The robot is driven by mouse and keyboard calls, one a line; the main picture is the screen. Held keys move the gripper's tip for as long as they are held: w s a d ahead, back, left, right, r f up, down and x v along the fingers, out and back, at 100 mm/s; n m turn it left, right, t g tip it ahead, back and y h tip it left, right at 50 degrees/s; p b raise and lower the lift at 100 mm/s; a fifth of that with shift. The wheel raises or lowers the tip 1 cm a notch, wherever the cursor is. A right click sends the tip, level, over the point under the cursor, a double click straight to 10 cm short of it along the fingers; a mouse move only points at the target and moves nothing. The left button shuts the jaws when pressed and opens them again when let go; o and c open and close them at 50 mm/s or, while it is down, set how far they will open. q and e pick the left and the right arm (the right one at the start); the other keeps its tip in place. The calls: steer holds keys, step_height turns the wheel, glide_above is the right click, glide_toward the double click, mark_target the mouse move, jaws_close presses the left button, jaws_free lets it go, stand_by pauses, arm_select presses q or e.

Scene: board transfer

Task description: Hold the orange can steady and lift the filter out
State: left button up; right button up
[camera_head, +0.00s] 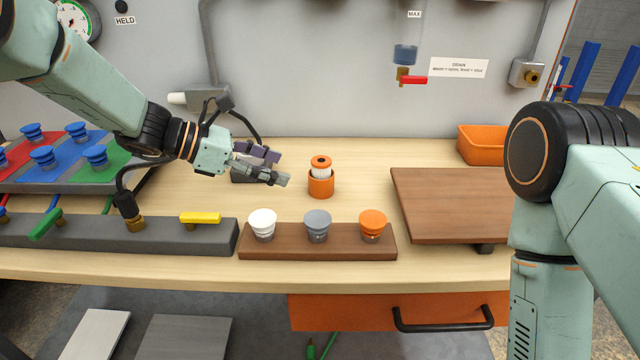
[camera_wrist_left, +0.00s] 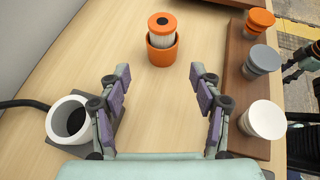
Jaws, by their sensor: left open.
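The orange can (camera_head: 321,187) stands upright on the wooden bench near the middle. The filter (camera_head: 321,167), white and pleated with an orange top, sits in the can and sticks up above its rim. In the left wrist view the can (camera_wrist_left: 161,54) and the filter (camera_wrist_left: 162,30) are ahead of my fingers. My left gripper (camera_head: 277,167) is open and empty, to the left of the can and apart from it. Its two fingers (camera_wrist_left: 160,80) are spread in the wrist view. My right arm is at the right edge of the head view; its gripper is out of sight.
A brown rack (camera_head: 281,250) with a white, a grey and an orange knob stands in front of the can. A raised brown board (camera_head: 450,200) is to the right, an orange bin (camera_head: 482,146) behind it. A white cup-like part (camera_wrist_left: 72,120) is beside my left gripper.

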mark_target(310, 178)
arm_select(q)
steer(key=b+x, duration=0.4)
steer(key=x, duration=0.3)
steer(key=shift+s+d+f, duration=0.1)
steer(key=shift+s+d, duration=0.05)
steer(key=shift+d, duration=0.05)
steer(key=shift+d+f, duration=0.25)
steer(key=shift+d, duration=0.4)
steer(key=shift+w+d+f, duration=0.25)
steer(key=shift+w+d, duration=0.1)
arm_select(e)
steer(key=f, duration=0.4)
steer(key=shift+s+f, duration=0.25)
arm_select(q)
steer(key=shift+s+r, duration=0.1)
steer(key=shift+c, duration=0.2)
steer(key=shift+c, duration=0.8)
steer(key=c, duration=0.6)
steer(key=shift+o, duration=0.2)
arm_select(e)
steer(key=shift+o, duration=0.4)
